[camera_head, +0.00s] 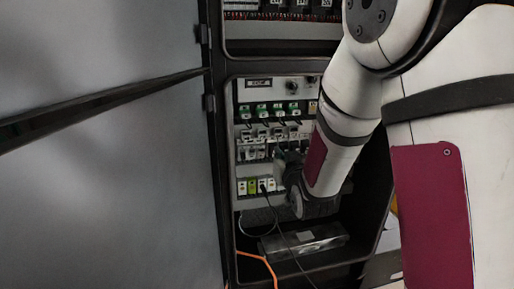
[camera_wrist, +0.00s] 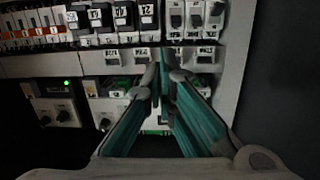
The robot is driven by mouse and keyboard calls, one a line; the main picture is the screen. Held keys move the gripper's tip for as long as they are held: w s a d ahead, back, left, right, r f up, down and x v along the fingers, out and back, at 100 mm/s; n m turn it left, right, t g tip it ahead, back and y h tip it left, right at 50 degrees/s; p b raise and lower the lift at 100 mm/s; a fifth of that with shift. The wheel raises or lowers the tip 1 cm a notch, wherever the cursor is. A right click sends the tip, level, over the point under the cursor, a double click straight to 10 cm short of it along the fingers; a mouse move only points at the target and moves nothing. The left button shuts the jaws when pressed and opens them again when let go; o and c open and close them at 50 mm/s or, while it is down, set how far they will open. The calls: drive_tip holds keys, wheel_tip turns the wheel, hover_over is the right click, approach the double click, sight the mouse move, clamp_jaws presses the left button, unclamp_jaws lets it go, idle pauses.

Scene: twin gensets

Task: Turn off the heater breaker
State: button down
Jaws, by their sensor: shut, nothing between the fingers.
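My gripper (camera_wrist: 166,72) is closed, with its two teal-sided fingers together and empty in the wrist view. Its tips overlap the panel just below a row of white breakers with dark toggles (camera_wrist: 195,18) at the upper right. I cannot tell whether the tips touch anything. The labels are too small to read, so I cannot tell which breaker is the heater breaker or how it is set. In the head view my gripper (camera_head: 284,163) is in front of the open cabinet's breaker panel (camera_head: 241,170), and my arm hides the panel's right part.
The cabinet door (camera_head: 100,190) stands open at the left. Black labelled modules (camera_wrist: 102,18) and orange-marked terminals (camera_wrist: 25,38) lie left of the breakers. An orange cable (camera_head: 262,261) and a dark cable hang at the cabinet's bottom, near a clear box (camera_head: 305,240).

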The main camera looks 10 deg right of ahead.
sight(261, 150)
drive_tip(key=f+t, duration=0.1)
drive_tip(key=w+f+t, duration=0.1)
drive_tip(key=a+f+n+t, duration=0.1)
drive_tip(key=f+t, duration=0.1)
drive_tip(key=shift+w+y+b, duration=0.15)
drive_tip(key=shift+y+b, duration=0.15)
drive_tip(key=shift+y, duration=0.1)
drive_tip(key=x, duration=1)
drive_tip(key=shift+r, duration=0.1)
drive_tip(key=shift+f+t+b, duration=0.25)
drive_tip(key=shift+t+b, duration=0.05)
drive_tip(key=shift+b, duration=0.4)
